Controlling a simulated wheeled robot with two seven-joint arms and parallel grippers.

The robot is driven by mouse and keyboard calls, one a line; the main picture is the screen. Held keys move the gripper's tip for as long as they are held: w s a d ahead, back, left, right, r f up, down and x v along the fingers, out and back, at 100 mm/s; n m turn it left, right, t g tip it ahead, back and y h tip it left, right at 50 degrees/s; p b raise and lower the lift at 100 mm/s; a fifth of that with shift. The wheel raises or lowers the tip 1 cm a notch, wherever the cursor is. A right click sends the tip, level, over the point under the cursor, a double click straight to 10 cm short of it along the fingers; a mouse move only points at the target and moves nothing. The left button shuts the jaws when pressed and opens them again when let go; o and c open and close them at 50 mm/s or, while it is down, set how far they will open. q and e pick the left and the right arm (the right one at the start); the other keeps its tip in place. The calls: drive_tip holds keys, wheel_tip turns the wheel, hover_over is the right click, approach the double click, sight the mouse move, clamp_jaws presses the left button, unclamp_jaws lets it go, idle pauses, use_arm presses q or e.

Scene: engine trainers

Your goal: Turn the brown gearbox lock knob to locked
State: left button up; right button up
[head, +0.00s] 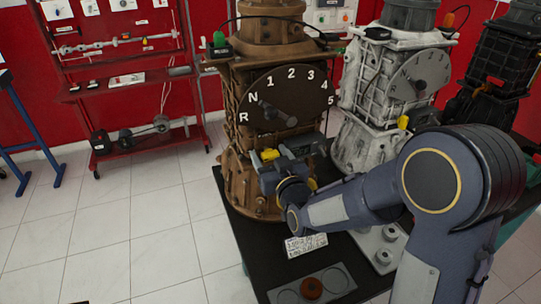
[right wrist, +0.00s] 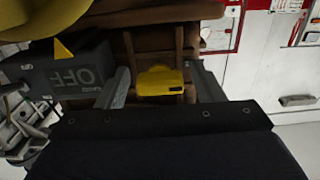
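The brown gearbox (head: 255,185) stands on the dark table, with a dial marked R, N and 1 to 5 on its face. A yellow knob (head: 270,155) shows low on its front, below the dial. In the right wrist view a yellow block-shaped knob (right wrist: 160,81) sits between the two grey fingers. My right gripper (head: 288,155) is at the gearbox front beside the knob. Its fingers (right wrist: 160,70) are apart, with gaps visible on both sides of the yellow piece. My left gripper is out of view.
A dark box marked OFF (right wrist: 75,75) with a yellow triangle is left of the fingers in the wrist view. A white gearbox (head: 375,100) and a black one (head: 500,65) stand to the right. A label card (head: 305,244) lies in front.

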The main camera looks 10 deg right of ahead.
drive_tip(key=c, duration=0.9)
drive_tip(key=shift+f+m+b, duration=0.15)
drive_tip(key=shift+m+b, duration=0.15)
drive_tip(key=shift+b, duration=0.3)
drive_tip(key=m+b, duration=1.1)
drive_tip(key=b, duration=0.3)
drive_tip(key=shift+f, duration=0.1)
drive_tip(key=m+b, duration=0.3)
drive_tip(key=m, duration=0.1)
drive_tip(key=shift+r+m+b, duration=0.2)
drive_tip(key=shift+m+b, duration=0.5)
drive_tip(key=shift+m, duration=0.4)
drive_tip(key=o, duration=1)
drive_tip(key=shift+c, duration=0.2)
